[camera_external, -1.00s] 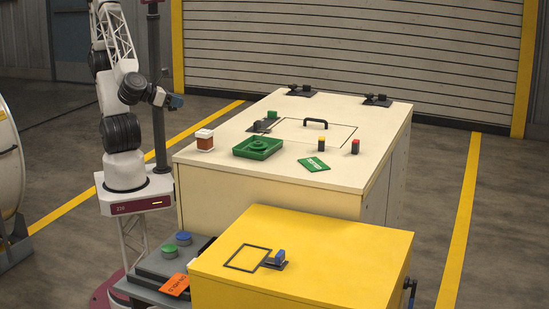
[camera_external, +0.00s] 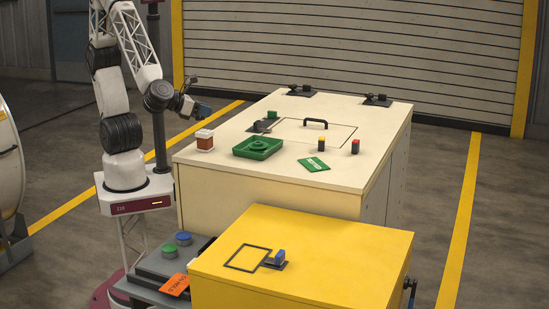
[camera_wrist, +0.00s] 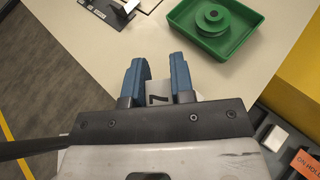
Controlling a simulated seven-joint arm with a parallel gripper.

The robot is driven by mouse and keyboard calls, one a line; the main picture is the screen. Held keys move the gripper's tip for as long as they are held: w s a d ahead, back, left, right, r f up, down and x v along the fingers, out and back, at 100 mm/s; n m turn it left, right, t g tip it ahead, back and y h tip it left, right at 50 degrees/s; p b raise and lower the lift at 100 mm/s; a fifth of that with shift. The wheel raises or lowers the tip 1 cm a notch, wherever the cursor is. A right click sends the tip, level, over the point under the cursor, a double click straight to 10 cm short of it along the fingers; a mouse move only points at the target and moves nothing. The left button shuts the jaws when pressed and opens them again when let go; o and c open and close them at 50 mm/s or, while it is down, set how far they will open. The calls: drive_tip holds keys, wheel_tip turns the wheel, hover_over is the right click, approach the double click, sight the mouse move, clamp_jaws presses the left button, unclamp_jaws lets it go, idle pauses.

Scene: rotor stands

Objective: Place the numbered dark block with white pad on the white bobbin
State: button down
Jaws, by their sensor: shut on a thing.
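My gripper (camera_external: 203,110) is in the air left of the cream bench top, in the external view. In the wrist view its two blue fingers (camera_wrist: 159,72) are closed on a small numbered block (camera_wrist: 158,92). A grey face with a dark 7 shows between them; the rest of the block, including any white pad, is hidden. A white-flanged piece with a copper-brown middle (camera_external: 204,140), which looks like the white bobbin, stands upright near the bench's left edge. It is apart from my gripper, and I cannot make it out in the wrist view.
A green tray with a round green spool (camera_external: 258,146) sits right of the bobbin; the tray (camera_wrist: 183,20) shows in the wrist view. A dark stand (camera_external: 263,126) lies behind it. A green card (camera_external: 313,164) and two small posts stand farther right. A yellow cabinet (camera_external: 330,250) is in front.

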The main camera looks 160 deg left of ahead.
sight(210, 131)
drive_tip(key=shift+w+a+f, duration=0.15)
drive_tip(key=shift+w+a, duration=0.4)
drive_tip(key=shift+w, duration=0.2)
drive_tip(key=shift+f, duration=1.7)
drive_tip(key=shift+f, duration=0.2)
drive_tip(key=c, duration=1)
unclamp_jaws()
drive_tip(key=shift+d+r, duration=0.1)
drive_tip(key=shift+r, duration=0.1)
drive_tip(key=shift+v, duration=5.9)
